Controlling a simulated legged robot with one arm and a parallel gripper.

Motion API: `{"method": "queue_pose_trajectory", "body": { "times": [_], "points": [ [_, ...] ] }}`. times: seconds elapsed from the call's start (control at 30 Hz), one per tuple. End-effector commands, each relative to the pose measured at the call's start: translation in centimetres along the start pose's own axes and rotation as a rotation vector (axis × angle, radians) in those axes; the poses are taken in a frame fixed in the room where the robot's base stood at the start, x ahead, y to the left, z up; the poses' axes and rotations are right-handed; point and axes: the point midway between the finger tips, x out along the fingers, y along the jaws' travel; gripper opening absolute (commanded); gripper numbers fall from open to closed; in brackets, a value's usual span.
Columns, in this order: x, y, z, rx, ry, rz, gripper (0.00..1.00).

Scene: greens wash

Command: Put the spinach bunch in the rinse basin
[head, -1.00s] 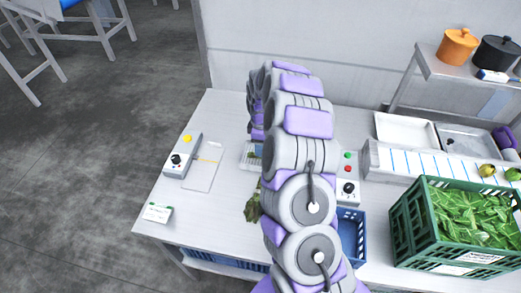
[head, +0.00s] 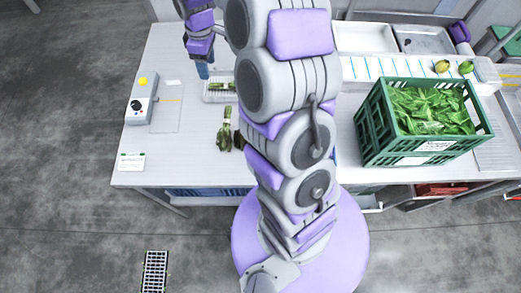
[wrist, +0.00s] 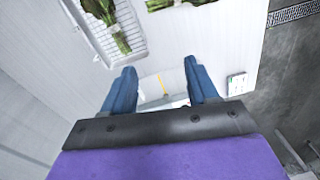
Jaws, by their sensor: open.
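A leafy green bunch (head: 224,132) with pale stems, likely spinach, lies on the table beside my arm; a bunch also shows at the top of the wrist view (wrist: 175,3). Another green bunch (head: 222,86) lies in a small white wire tray (head: 208,97); both also show at the upper left of the wrist view, bunch (wrist: 108,24) and tray (wrist: 140,42). My gripper (head: 203,71) is just left of the tray in the head view. Its blue fingers are apart with nothing between them (wrist: 161,88). I cannot tell which container is the rinse basin.
A green crate of leaves (head: 365,150) stands on the right. A white tray (head: 364,50) and a grey metal tray (head: 412,50) are at the back. A control box with a yellow button (head: 141,103) and a small sign (head: 132,162) stand on the left.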

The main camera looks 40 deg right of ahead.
Motion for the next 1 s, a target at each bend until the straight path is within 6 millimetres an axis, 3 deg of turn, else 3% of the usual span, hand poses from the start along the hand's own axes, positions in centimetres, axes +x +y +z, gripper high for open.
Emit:
{"method": "queue_pose_trajectory", "body": {
  "times": [0.2,0.5,1.0],
  "points": [
    [-3.4,-5.6,1.5,0.092,-0.005,-0.015,0.59],
    [-6.4,-13.0,5.1,0.247,-0.036,-0.025,0.59],
    [-7.9,-24.1,13.8,0.576,-0.111,-0.014,0.59]
  ]
}}
